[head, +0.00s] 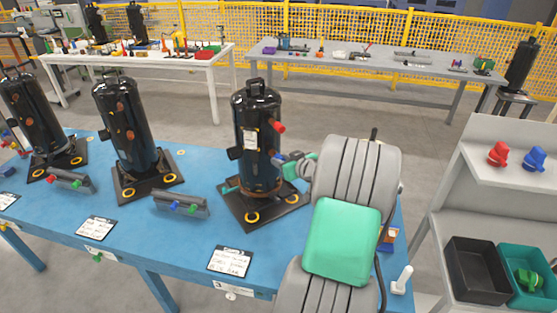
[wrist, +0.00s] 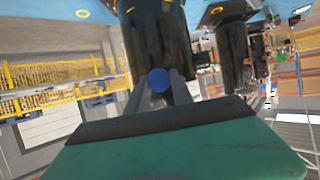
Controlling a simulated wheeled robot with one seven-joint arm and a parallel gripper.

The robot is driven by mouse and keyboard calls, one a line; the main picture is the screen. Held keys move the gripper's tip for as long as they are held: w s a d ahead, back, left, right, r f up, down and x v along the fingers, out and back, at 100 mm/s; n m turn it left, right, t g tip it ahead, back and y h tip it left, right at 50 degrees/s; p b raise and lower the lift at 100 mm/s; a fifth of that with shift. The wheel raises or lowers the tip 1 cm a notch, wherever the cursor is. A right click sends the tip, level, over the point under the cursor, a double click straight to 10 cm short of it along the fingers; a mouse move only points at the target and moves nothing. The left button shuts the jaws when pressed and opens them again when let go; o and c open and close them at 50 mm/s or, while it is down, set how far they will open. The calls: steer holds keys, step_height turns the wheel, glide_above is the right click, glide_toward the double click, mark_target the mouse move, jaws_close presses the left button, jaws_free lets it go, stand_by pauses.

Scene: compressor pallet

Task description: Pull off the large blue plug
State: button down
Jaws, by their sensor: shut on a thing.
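The nearest black compressor (head: 256,135) stands upright on its dark base plate on the blue table. A red plug (head: 278,127) sticks out of its upper right side. Lower on the same side is the large blue plug (head: 277,161), mostly hidden by my gripper (head: 288,161) in the head view. In the wrist view the blue plug (wrist: 158,80) shows as a round end between the two fingertips of my gripper (wrist: 158,84), in front of the black compressor body (wrist: 155,35). The fingers are shut on it. I cannot tell whether it is still seated in its port.
Two more compressors (head: 128,125) stand to the left on the blue table (head: 165,240). Small plug racks (head: 180,204) and cards (head: 230,261) lie between. At right, a shelf (head: 520,180) holds red and blue knobs above a black bin (head: 478,270) and a teal bin (head: 545,260).

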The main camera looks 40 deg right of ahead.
steer(key=shift+s+f, duration=0.1)
stand_by(0.9)
steer(key=shift+s+a+b, duration=0.2)
steer(key=shift+s+b, duration=0.35)
steer(key=shift+s, duration=0.9)
steer(key=shift+s+a+b, duration=0.2)
steer(key=shift+s+b, duration=0.35)
steer(key=shift+s, duration=0.85)
